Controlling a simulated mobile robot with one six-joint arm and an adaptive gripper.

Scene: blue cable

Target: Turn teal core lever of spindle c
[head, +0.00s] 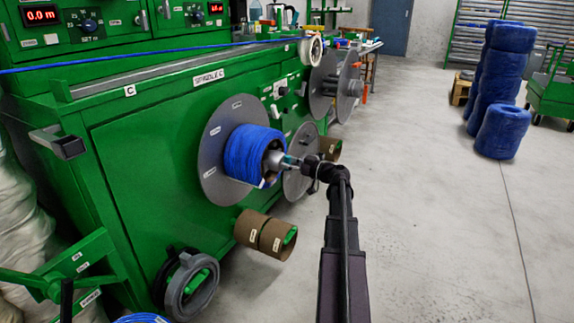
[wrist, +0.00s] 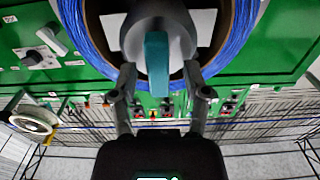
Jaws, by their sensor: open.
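The spindle C label (head: 209,78) is on the green machine. Below it a grey flange disc (head: 213,175) carries a coil of blue cable (head: 243,152). The teal lever (wrist: 157,64) stands on the pale grey core hub (wrist: 135,38) in the wrist view; it also shows small in the head view (head: 288,160). My gripper (wrist: 159,72) is open, with one finger on each side of the lever's lower end and a visible gap to each. The head view shows my gripper (head: 299,163) facing the hub; contact cannot be told.
Brown cardboard cores (head: 258,234) hang below the coil. Grey rings (head: 187,284) hang at lower left. Another grey disc (head: 300,160) is just behind my gripper. The floor at right is open, with stacked blue coils (head: 503,130) farther back.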

